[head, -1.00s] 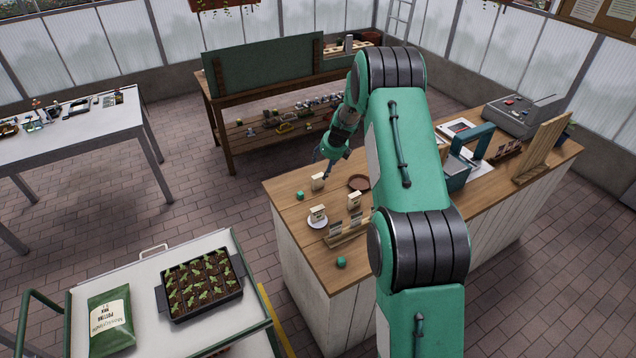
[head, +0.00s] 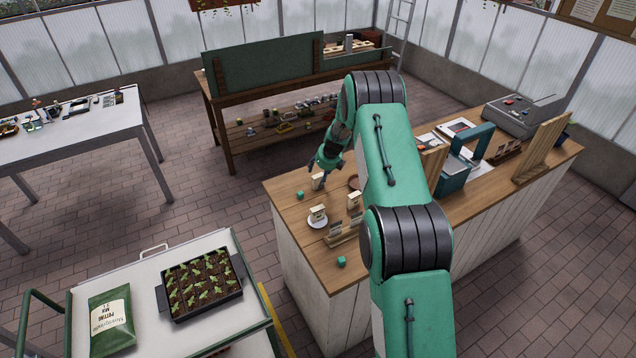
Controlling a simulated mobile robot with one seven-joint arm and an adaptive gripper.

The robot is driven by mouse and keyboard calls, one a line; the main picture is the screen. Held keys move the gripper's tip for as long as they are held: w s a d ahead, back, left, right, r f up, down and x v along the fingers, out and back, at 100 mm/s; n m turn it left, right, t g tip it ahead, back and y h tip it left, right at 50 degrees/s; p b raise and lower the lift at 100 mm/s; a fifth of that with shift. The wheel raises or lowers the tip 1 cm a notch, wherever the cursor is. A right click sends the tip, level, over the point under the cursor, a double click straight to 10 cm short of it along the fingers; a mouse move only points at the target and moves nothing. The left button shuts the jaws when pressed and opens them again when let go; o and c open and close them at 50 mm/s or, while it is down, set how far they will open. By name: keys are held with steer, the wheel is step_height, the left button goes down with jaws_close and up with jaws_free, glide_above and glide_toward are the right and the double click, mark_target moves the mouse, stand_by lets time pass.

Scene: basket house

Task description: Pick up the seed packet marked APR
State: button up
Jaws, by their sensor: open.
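My gripper (head: 324,175) is open, fingers pointing down, at the far left end of the wooden counter (head: 290,208). A small cream seed packet (head: 317,182) stands just below and at its fingers; I cannot tell whether they touch it or stand around it. A second packet (head: 354,201) stands nearer on the counter. A third packet (head: 317,212) stands on a white plate (head: 313,225). Several more packets stand in a wooden rack (head: 345,238), partly hidden by my arm. The print is too small to read, so I cannot tell which is marked APR.
Two green cubes (head: 299,195) (head: 341,261) lie near the counter's left edge. A brown round dish (head: 354,183) is partly behind my arm. A cart with a seedling tray (head: 200,285) stands front left.

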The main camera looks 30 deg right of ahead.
mark_target(319, 177)
steer(key=shift+w+f, duration=0.1)
steer(key=shift+f, duration=0.1)
stand_by(0.3)
steer(key=shift+p+x, duration=0.35)
steer(key=shift+x, duration=2.15)
steer(key=c, duration=1.5)
